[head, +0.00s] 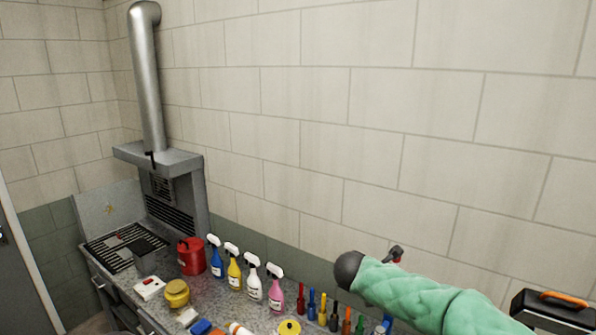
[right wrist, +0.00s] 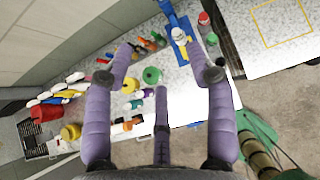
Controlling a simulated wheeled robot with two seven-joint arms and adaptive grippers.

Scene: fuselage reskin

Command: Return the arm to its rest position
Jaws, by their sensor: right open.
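My right gripper (right wrist: 160,60) shows in the right wrist view with its purple padded fingers spread wide. Nothing is between them, and the workbench lies below. In the head view my right arm, in a green quilted sleeve, reaches in from the lower right over the bench. Its dark round joint is at the left end; I cannot make out the fingers there. My left gripper is in neither view.
The workbench (head: 155,275) holds several spray bottles (head: 234,268), a red can (head: 191,257), a yellow jar (head: 177,292) and a row of coloured-handled tools (head: 322,312). A black toolbox (head: 553,312) stands at the right. A tiled wall (head: 300,110) rises behind. Air above the bench is clear.

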